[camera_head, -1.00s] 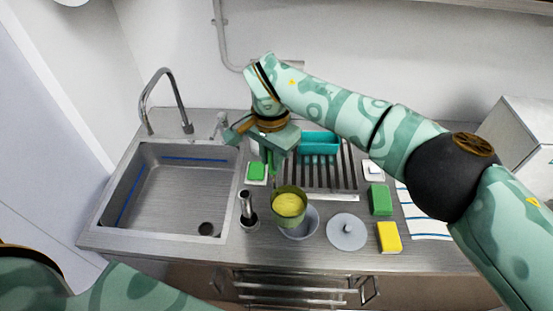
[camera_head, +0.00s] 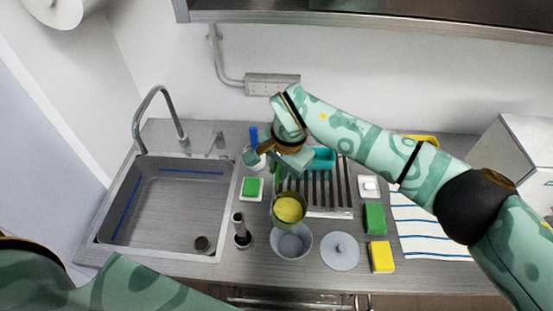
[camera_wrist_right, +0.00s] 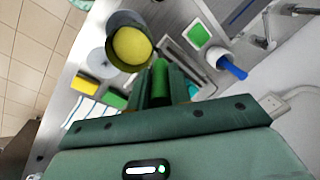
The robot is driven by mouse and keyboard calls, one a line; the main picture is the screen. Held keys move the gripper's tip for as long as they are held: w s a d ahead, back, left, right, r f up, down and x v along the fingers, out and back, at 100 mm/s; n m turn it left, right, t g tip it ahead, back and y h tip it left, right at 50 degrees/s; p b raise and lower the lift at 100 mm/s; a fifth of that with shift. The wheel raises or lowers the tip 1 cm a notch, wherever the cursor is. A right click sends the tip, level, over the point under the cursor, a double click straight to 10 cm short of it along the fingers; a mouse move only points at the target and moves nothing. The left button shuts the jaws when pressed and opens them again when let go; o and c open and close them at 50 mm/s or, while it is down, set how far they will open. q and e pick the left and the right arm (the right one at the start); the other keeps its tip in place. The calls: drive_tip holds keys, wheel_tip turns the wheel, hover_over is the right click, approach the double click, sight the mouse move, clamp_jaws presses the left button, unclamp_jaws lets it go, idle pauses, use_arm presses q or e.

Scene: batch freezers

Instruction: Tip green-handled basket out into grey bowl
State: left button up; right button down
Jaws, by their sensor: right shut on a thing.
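The basket (camera_head: 276,214) is olive-sided and holds a smooth yellow mass (camera_head: 290,208). My right gripper (camera_head: 279,170) is shut on its green handle (camera_wrist_right: 160,82) and holds it above the counter. The grey bowl (camera_head: 291,246) stands on the counter, in front of and partly behind the basket in the head view. In the right wrist view the basket (camera_wrist_right: 112,54) overlaps the bowl (camera_wrist_right: 122,18), and the yellow mass is still inside. The basket looks nearly upright. My left arm shows at the lower left, but its gripper is out of view.
A grey lid (camera_head: 341,255), a yellow sponge (camera_head: 382,257) and a green sponge (camera_head: 374,219) lie right of the bowl. A dark-topped metal cylinder (camera_head: 242,232) stands close on its left. The sink (camera_head: 165,205) is further left; a slatted rack (camera_head: 325,195) lies behind.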

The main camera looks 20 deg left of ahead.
drive_tip(key=shift+s+d+r+p, duration=0.15)
drive_tip(key=shift+d+r+p, duration=0.1)
drive_tip(key=shift+r+p, duration=0.1)
use_arm(q)
wheel_tip(320, 180, up, 4)
drive_tip(key=p, duration=0.3)
drive_tip(key=s+f+g+b, duration=0.1)
drive_tip(key=s+f+b, duration=0.2)
drive_tip(key=f+b, duration=1.9)
drive_tip(key=s+f+g+b, duration=0.1)
drive_tip(key=s+f+b, duration=0.3)
drive_tip(key=f+b, duration=1.8)
drive_tip(key=shift+f+b, duration=0.35)
drive_tip(key=shift+b, duration=0.4)
use_arm(e)
drive_tip(key=s+d+f+t+y, duration=0.3)
drive_tip(key=d+f+y, duration=0.5)
drive_tip(key=y, duration=0.1)
drive_tip(key=s+d+f+t+y, duration=0.3)
drive_tip(key=d+f+t+y, duration=0.1)
drive_tip(key=d+f+y, duration=0.4)
drive_tip(key=shift+s+f+y, duration=0.25)
drive_tip(key=shift+y, duration=0.25)
